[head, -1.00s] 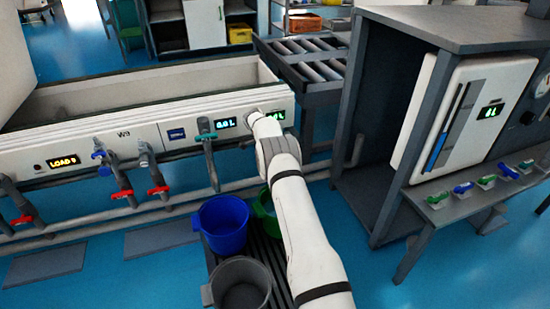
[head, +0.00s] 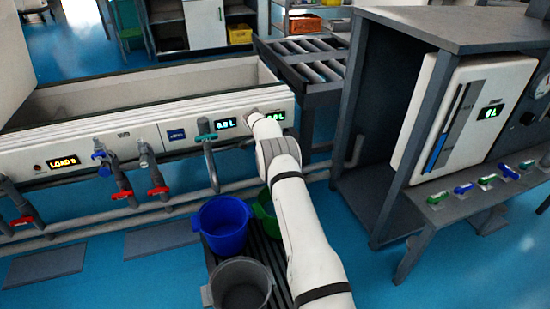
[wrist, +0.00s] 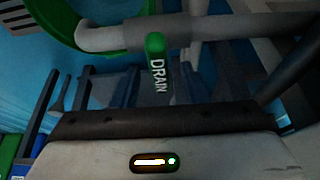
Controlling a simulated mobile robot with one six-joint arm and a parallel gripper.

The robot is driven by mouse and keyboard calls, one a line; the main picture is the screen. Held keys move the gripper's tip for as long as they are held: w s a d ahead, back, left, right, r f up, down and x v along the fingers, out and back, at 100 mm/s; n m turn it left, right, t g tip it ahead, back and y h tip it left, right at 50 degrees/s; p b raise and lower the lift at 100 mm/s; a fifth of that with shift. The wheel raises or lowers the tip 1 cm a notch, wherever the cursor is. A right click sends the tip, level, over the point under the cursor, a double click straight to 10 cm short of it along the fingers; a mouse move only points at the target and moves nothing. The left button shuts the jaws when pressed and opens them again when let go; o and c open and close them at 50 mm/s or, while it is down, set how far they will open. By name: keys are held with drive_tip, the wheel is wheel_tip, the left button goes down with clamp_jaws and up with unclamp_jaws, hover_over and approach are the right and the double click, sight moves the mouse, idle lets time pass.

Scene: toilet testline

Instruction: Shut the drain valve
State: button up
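The drain valve's green handle (wrist: 156,68), marked DRAIN in white letters, shows at the upper middle of the wrist view. It hangs down in front of a grey pipe (wrist: 112,38). My gripper (wrist: 158,95) is close in front of the handle, its body filling the bottom of the wrist view. Dark shapes flank the handle, but it is too dim to tell the fingers' opening or any contact. In the head view my arm reaches to the right end of the white trough panel (head: 91,152) and hides the drain valve and gripper.
Red-handled valves (head: 158,190) and a teal-handled tap (head: 206,138) line the panel to the left. A blue bucket (head: 222,225), a grey bucket (head: 240,285) and a green bucket (head: 266,212) stand below on a grate. A grey cabinet frame (head: 352,130) stands to the right.

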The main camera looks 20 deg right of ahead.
drive_tip(key=shift+p+v, duration=1.7)
drive_tip(key=shift+v, duration=2.15)
drive_tip(key=shift+r, duration=0.15)
drive_tip(key=s+a+r+n+y+p, duration=0.15)
drive_tip(key=s+r+p, duration=0.3)
drive_tip(key=r, duration=0.75)
drive_tip(key=s+a+r+n+t+p, duration=0.15)
drive_tip(key=s+r+n+p, duration=0.35)
drive_tip(key=r, duration=0.6)
drive_tip(key=s+a+r+n+g+p, duration=0.1)
drive_tip(key=s+a+r+p, duration=0.35)
drive_tip(key=r, duration=0.75)
drive_tip(key=s+a+r+n+t+y+p, duration=0.25)
drive_tip(key=s+r+n+p, duration=0.45)
drive_tip(key=s+r+p, duration=1.2)
drive_tip(key=s+a+r+n+p, duration=0.1)
drive_tip(key=s+r+n+p, duration=0.1)
drive_tip(key=s, duration=0.6)
drive_tip(key=s+a+r+n+p, duration=0.1)
drive_tip(key=s+r, duration=0.3)
drive_tip(key=s, duration=0.5)
drive_tip(key=shift+a+r+n+p, duration=0.3)
drive_tip(key=shift+a+n+p, duration=0.05)
drive_tip(key=shift+a+p, duration=0.25)
